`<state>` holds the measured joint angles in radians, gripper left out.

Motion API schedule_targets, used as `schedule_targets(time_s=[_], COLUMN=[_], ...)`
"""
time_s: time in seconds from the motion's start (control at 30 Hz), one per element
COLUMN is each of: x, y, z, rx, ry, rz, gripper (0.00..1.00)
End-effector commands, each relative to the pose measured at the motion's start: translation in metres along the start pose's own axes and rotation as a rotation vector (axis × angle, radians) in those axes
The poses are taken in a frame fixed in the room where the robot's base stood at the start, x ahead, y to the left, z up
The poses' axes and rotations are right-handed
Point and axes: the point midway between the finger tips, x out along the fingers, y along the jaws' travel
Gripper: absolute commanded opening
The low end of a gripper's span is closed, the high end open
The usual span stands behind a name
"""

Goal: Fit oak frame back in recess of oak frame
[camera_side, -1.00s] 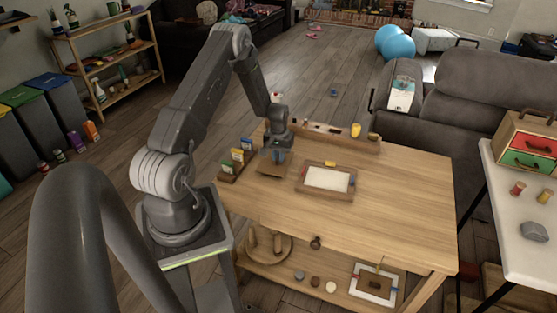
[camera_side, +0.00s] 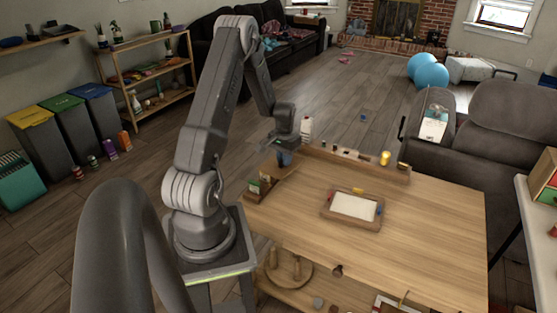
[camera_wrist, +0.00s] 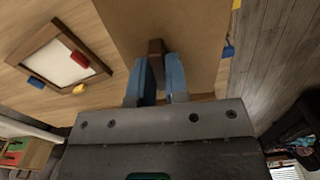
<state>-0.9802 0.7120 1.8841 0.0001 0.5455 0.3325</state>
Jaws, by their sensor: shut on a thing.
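The oak frame (camera_side: 351,222) lies on the wooden table, with a pale recess (camera_side: 354,206) facing up. It also shows in the wrist view (camera_wrist: 88,42), with red (camera_wrist: 80,60), blue (camera_wrist: 36,82) and yellow (camera_wrist: 79,88) pieces on its rim. My gripper (camera_wrist: 158,60) has blue fingers shut on a small dark brown block on the frame back (camera_wrist: 122,28), a flat brown panel. In the side view my gripper (camera_side: 284,158) is near the table's far left corner, left of and apart from the frame. The panel is small and partly hidden there.
A rack with cards (camera_side: 262,187) stands at the table's left edge, close to my gripper. A long wooden tray (camera_side: 350,160) with small items and a yellow cup (camera_side: 385,158) runs along the back edge. The table right and front of the frame is clear.

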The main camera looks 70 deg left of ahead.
Motion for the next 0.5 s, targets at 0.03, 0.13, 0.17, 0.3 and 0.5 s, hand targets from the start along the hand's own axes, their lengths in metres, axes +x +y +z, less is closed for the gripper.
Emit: schedule_targets(time_s=[0.03,0.13,0.17,0.3,0.5], x=[0.002,0.006,0.007,0.012,0.017], y=[0.021,0.063,0.077,0.140,0.212], z=[-0.010,-0.028,-0.033,-0.048,-0.053], rx=[0.110,0.357,0.433,0.771,1.138], ry=[0.000,0.000,0.001,0.000,0.001], rz=[0.000,0.000,0.000,0.000,0.000], gripper=[0.00,0.00,0.00,0.00,0.00])
